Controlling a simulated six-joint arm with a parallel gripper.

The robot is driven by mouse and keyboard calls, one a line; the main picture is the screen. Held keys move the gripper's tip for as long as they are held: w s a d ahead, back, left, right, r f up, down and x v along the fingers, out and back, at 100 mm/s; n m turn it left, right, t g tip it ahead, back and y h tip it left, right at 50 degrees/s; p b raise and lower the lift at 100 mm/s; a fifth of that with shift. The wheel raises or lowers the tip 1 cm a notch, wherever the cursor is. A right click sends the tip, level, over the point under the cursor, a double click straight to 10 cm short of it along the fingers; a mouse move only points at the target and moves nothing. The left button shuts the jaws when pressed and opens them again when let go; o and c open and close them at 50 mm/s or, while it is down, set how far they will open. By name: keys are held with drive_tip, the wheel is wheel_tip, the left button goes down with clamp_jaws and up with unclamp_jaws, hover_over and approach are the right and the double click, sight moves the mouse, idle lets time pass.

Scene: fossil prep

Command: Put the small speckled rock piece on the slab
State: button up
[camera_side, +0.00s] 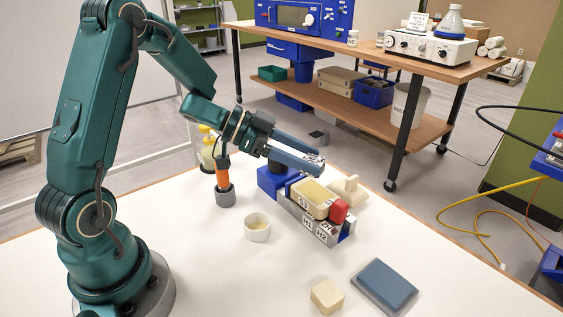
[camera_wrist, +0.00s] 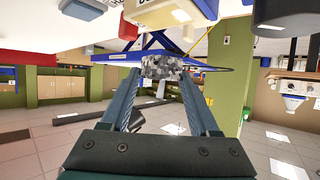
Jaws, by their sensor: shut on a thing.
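My gripper (camera_side: 316,163) is shut on the small speckled rock piece (camera_wrist: 162,67), which is grey, black and white. In the wrist view the piece sits between my two fingertips (camera_wrist: 160,80). In the side view only a little speckle shows at the fingertips, above the back of the labelled rack. A flat blue-grey slab (camera_side: 385,285) lies on the white table at the front right, well apart from my gripper. Its top looks bare.
The grey labelled rack (camera_side: 312,222) holds a cream block (camera_side: 313,199) and a red piece (camera_side: 339,211). A beige block (camera_side: 327,296) lies left of the slab. A white cup (camera_side: 257,228) and an orange-handled tool (camera_side: 222,177) in a stand are left of the rack.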

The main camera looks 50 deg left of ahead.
sight(308, 191)
drive_tip(key=shift+w+d+f, duration=0.2)
drive_tip(key=shift+d+f, duration=0.25)
drive_tip(key=shift+d, duration=0.05)
drive_tip(key=shift+f, duration=1.9)
drive_tip(key=shift+f, duration=0.1)
drive_tip(key=o, duration=1.4)
drive_tip(key=shift+o, duration=0.2)
